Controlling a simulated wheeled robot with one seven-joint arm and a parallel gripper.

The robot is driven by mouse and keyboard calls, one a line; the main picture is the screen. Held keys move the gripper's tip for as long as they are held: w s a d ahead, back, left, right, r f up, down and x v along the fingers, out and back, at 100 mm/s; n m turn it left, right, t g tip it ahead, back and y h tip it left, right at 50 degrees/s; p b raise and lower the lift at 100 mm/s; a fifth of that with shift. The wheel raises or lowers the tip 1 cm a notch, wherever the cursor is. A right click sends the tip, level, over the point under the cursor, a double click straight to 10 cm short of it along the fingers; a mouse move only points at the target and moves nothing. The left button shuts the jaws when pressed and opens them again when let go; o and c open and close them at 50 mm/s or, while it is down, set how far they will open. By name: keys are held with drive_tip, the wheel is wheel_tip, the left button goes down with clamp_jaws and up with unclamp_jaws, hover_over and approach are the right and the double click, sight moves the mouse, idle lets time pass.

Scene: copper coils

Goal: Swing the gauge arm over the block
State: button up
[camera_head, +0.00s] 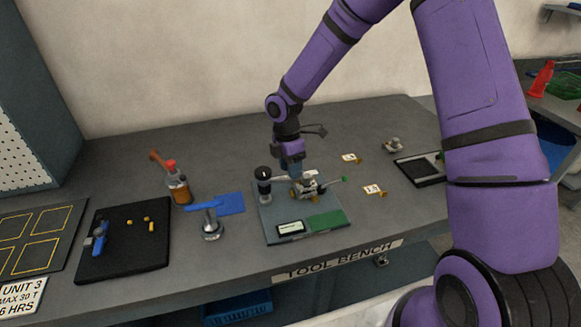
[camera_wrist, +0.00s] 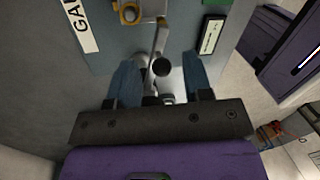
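The gauge fixture stands on a grey-blue base plate (camera_head: 285,236) on the bench. A black-topped post (camera_head: 263,181) rises at its left, and a metal and brass mechanism (camera_head: 307,187) sits near its middle. A thin rod with a green tip (camera_head: 343,179) reaches right. My gripper (camera_head: 291,166) is low over the back of the plate. In the wrist view, my gripper (camera_wrist: 160,60) has its blue fingers apart, with a silver arm and dark round knob (camera_wrist: 162,68) between them. I cannot tell whether they touch. I cannot identify the block for sure; a green patch (camera_head: 327,220) lies front right.
A small display (camera_head: 290,226) is at the plate's front. Right are white tags (camera_head: 374,190) and a dark tray (camera_head: 418,171).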

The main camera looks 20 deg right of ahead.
wheel_tip(320, 180, up, 11)
drive_tip(key=w, duration=0.2)
drive_tip(key=shift+a+f, duration=0.2)
drive_tip(key=shift+a, duration=0.05)
idle(0.4)
